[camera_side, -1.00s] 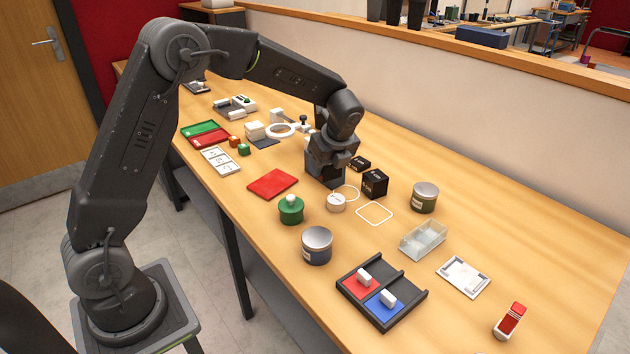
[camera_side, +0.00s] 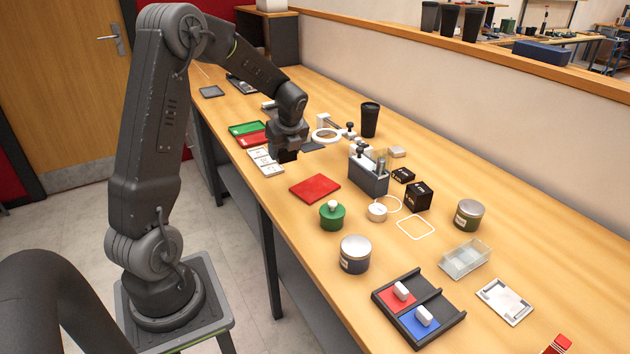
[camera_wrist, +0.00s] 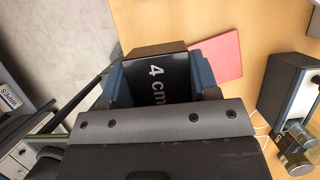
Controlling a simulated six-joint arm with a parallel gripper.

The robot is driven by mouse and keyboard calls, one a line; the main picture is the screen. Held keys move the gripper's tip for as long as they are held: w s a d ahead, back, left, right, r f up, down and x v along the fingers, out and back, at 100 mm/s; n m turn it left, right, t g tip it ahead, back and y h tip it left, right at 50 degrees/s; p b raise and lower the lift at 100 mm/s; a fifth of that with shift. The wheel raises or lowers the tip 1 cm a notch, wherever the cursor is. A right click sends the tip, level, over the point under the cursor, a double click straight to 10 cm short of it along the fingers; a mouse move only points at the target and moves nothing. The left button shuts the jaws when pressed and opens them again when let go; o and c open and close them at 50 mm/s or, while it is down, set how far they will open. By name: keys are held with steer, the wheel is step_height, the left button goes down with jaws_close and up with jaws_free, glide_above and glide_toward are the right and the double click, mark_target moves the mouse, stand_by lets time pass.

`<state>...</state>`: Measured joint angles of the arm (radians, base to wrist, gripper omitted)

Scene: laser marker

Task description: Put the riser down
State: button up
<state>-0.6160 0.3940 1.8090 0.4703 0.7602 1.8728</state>
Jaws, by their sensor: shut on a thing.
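The riser (camera_wrist: 160,72) is a black block with "4 cm" in white on its face, seen in the wrist view. My gripper (camera_wrist: 161,84) is shut on it, with a blue-grey finger on each side. In the side view my gripper (camera_side: 288,151) points down near the front-left table edge, beside the white three-part labelled card (camera_side: 264,163). Only a dark lower bit of the riser shows there. I cannot tell whether its underside touches anything.
Red and green trays (camera_side: 247,134) lie to the left. A grey vial holder (camera_side: 369,178) and black blocks (camera_side: 417,196) stand further right. The table edge is close.

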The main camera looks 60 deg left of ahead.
glide_above(313, 185)
steer(key=d, duration=0.1)
step_height(313, 185, down, 5)
steer(key=shift+r, duration=0.1)
steer(key=shift+f, duration=2.05)
steer(key=o, duration=1.1)
steer(key=shift+f, duration=0.15)
